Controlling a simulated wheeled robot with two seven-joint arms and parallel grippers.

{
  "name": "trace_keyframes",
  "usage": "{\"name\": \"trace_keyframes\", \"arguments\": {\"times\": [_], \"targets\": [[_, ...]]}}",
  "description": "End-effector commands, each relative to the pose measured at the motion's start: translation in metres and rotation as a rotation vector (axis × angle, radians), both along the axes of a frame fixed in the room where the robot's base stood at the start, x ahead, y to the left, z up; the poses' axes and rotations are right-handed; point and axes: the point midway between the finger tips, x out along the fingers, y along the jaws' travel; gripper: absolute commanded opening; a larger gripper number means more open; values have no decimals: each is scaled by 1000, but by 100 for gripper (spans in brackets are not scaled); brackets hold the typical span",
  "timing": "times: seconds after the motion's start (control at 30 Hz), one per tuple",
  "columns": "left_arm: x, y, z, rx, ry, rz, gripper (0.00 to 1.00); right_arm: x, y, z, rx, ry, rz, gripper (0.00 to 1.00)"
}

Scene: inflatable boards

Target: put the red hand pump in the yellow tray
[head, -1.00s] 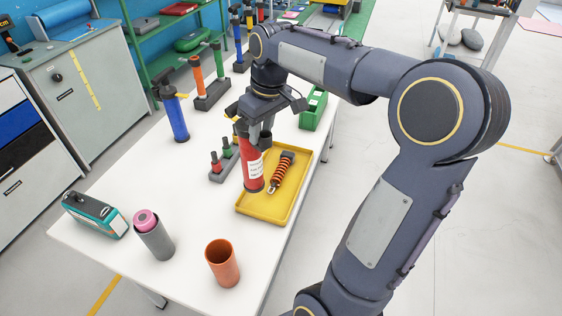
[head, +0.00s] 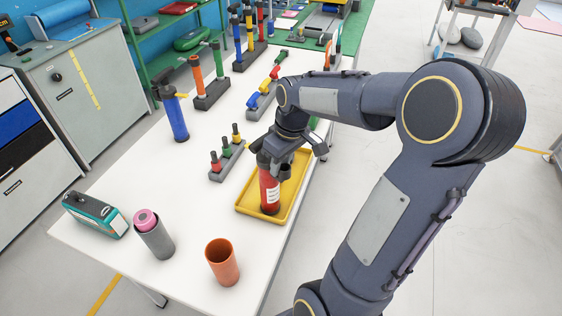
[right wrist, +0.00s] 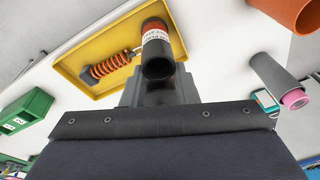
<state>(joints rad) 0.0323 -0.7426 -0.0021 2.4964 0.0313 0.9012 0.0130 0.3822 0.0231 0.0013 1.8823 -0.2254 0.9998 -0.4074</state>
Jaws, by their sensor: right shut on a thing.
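The red hand pump (head: 269,192) is upright, with a white label on its body. It is over the yellow tray (head: 295,180) in the head view; I cannot tell whether its base touches the tray floor. My right gripper (head: 270,158) is shut on the pump's upper part. The right wrist view also shows the pump (right wrist: 157,48), near the edge of the yellow tray (right wrist: 88,42). My left gripper is not in view.
An orange cup (head: 222,262), a grey tube with a pink roll (head: 155,238) and a teal device (head: 95,214) stand on the white table's near part. A blue pump (head: 174,115) and a rack of small plugs (head: 226,160) stand left of the tray.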

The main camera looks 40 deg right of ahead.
Motion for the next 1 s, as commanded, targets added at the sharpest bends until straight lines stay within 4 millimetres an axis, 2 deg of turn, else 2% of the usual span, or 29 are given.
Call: {"name": "trace_keyframes", "arguments": {"times": [0.2, 0.23, 0.37, 0.63, 0.77, 0.87, 1.0], "targets": [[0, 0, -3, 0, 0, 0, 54, 0, 0, -3, -1, -2, 0, 0], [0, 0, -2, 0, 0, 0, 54, 0, 0, -3, 0, 0, 0, 29], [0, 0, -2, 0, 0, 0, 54, 0, 0, -2, 0, 0, 0, 46], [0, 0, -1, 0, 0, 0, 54, 0, 0, -1, 0, 0, 0, 48], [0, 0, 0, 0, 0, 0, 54, 0, -1, 6, -1, -1, 0, 48], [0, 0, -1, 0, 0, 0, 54, -2, -2, 21, -3, -4, 0, 48], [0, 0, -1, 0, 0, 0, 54, -6, -4, 52, -2, -7, -1, 48]]}}
